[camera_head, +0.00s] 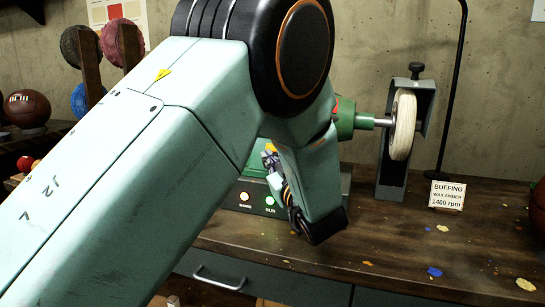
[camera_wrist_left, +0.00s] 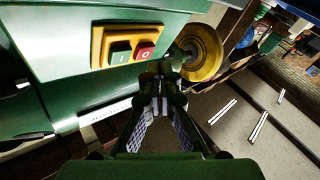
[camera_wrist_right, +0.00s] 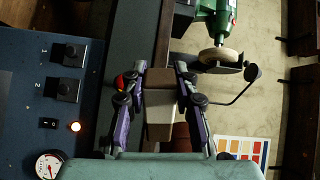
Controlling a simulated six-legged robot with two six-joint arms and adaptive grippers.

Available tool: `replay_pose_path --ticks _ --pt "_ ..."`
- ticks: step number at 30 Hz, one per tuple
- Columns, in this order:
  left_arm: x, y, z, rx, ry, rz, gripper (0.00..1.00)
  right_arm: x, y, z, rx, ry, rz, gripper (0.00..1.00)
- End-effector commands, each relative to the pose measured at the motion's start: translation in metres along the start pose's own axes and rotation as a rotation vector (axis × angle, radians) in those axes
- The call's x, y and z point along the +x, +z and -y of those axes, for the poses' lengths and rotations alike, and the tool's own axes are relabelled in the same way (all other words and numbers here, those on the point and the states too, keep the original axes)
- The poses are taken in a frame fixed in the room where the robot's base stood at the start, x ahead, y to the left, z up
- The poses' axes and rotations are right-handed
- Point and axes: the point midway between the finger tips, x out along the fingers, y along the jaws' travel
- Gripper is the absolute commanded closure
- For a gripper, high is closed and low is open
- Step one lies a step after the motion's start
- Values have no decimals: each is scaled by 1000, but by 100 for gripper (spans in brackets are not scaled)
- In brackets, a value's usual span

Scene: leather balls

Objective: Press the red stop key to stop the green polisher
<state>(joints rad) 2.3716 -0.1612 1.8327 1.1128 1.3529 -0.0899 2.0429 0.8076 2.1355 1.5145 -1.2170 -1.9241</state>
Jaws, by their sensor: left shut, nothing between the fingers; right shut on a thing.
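The green polisher (camera_head: 345,118) stands on the bench behind my left arm, with a pale buffing wheel (camera_head: 403,125). In the left wrist view, a yellow plate (camera_wrist_left: 98,48) on its green housing (camera_wrist_left: 60,85) carries the red stop key (camera_wrist_left: 146,50), marked O, beside a dark green key (camera_wrist_left: 120,53), marked I. My left gripper (camera_wrist_left: 160,77) is shut and empty, its tips just below and right of the red key, apart from it in the picture. In the head view my left gripper (camera_head: 272,165) is partly hidden. My right gripper (camera_wrist_right: 160,92) is shut on a brown-and-cream block (camera_wrist_right: 160,105).
A buffing sign (camera_head: 447,195) stands right of the wheel, near a thin black stand (camera_head: 453,90). Balls (camera_head: 27,108) sit at the left. The bench's right side (camera_head: 390,235) is mostly clear. A blue panel (camera_wrist_right: 45,105) with knobs shows in the right wrist view.

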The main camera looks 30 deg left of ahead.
Motion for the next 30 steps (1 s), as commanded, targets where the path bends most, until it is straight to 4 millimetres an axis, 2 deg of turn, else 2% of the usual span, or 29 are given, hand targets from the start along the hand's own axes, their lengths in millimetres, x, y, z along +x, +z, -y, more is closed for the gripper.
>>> replay_pose_path --ticks 30 --pt "7 5 -5 0 0 0 100 0 0 2 0 -1 -1 100"
